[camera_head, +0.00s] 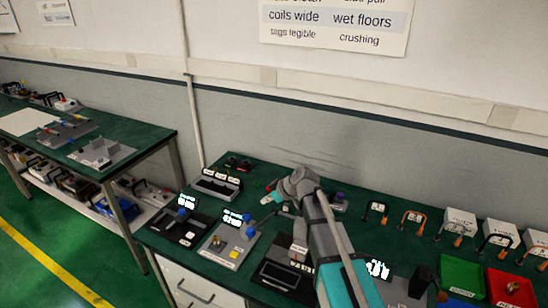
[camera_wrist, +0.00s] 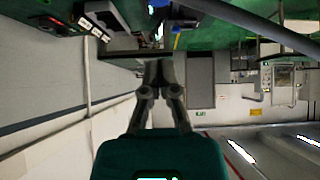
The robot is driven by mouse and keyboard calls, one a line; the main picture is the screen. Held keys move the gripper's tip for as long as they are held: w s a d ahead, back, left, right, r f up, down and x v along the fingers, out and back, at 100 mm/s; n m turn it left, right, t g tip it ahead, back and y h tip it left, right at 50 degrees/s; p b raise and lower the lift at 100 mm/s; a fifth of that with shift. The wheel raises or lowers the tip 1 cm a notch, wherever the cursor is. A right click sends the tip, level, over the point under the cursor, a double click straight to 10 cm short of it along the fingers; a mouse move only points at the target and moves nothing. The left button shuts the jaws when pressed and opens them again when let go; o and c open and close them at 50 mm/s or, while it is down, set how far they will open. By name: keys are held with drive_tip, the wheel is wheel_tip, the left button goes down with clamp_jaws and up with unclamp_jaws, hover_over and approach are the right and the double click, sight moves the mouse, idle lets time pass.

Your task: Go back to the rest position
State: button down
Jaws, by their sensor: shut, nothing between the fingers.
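My gripper (camera_wrist: 158,68) is in the middle of the wrist view, its fingers together and with nothing between them. The wrist picture looks upside down, with the bench at the top and ceiling lights at the bottom. In the head view my arm reaches from the lower right over the green bench (camera_head: 145,239). Its wrist end is near the middle of the bench, above the devices. The fingertips are small and hard to make out in that view.
Devices with lit displays (camera_head: 188,201) stand on the bench left of my arm. A green bin (camera_head: 461,276) and a red bin (camera_head: 511,288) are at the right. Several labelled boxes (camera_head: 459,221) line the wall side. A second table (camera_head: 150,130) stands at the left, with green floor between.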

drive_tip(key=s+d+f+m+h, duration=0.1)
drive_tip(key=s+d+m, duration=0.1)
drive_tip(key=s+d, duration=0.1)
drive_tip(key=s+d+f+m+g+h, duration=0.1)
drive_tip(key=s+d+m, duration=0.1)
drive_tip(key=d, duration=0.3)
drive_tip(key=s+d+f+m+h, duration=0.1)
drive_tip(key=s+d+f+m, duration=0.1)
drive_tip(key=s+d, duration=0.2)
drive_tip(key=shift+s+f+g+h, duration=0.1)
drive_tip(key=shift+g+h, duration=0.2)
drive_tip(key=shift+h, duration=0.1)
drive_tip(key=s+d+f+m+g+h, duration=0.1)
drive_tip(key=s+d+m+g+h, duration=0.1)
drive_tip(key=s+d+m+h, duration=0.2)
drive_tip(key=s+d+m, duration=0.3)
drive_tip(key=s+d, duration=0.3)
drive_tip(key=d, duration=0.2)
drive_tip(key=shift+s+f+b, duration=0.3)
drive_tip(key=shift+f, duration=0.1)
